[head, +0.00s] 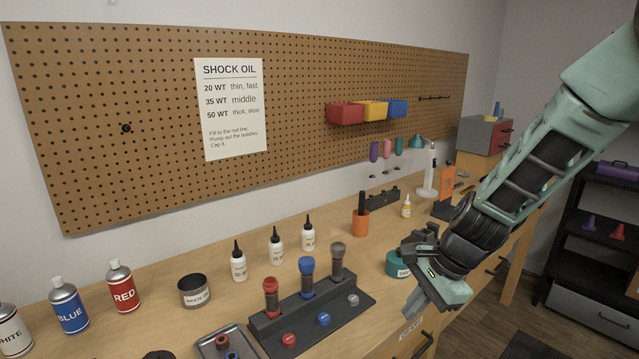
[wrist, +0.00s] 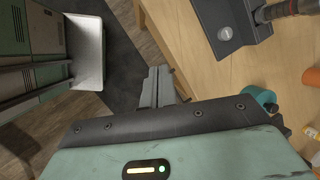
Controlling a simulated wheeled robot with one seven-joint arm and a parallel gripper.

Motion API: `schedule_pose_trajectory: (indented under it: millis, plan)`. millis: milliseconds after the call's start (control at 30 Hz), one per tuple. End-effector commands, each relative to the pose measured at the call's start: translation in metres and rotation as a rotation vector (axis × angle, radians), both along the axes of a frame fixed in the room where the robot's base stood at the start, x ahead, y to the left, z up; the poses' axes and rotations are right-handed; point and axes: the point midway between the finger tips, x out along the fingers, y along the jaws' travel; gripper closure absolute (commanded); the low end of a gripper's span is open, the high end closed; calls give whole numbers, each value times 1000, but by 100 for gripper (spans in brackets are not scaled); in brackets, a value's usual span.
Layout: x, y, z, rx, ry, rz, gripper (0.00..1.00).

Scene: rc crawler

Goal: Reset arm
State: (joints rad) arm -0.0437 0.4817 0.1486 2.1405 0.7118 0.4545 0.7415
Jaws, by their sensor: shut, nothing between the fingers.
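My arm comes in from the upper right of the head view. My gripper (head: 438,303) points down and to the left above the front edge of the workbench (head: 385,290), right of the black shock stand (head: 330,315). Its fingers are shut with nothing between them. In the wrist view my gripper (wrist: 157,88) shows its fingers together over the dark floor mat, beside the bench edge. A teal round container (head: 397,263) stands partly hidden behind my gripper.
The stand holds shocks with red, blue and grey caps. Oil bottles (head: 275,247), a waste tin (head: 194,290) and spray cans (head: 122,287) stand to the left. An orange cup (head: 360,225) stands behind. Open floor (head: 480,330) lies right of the bench.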

Motion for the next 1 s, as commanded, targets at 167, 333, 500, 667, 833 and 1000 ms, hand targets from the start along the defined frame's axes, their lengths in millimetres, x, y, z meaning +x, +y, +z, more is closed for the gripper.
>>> schedule_pose_trajectory:
  millis: [167,333,500,667,833,1000]
  plan:
    - [-109,55,51,-95,-152,722,100]
    - [-199,58,74,-205,-271,1346,100]
    - [-245,44,81,-290,-325,1728,100]
    - [-257,37,83,-320,-340,1847,100]
    - [-257,37,82,-320,-339,1848,100]
    - [-256,38,83,-320,-339,1845,100]
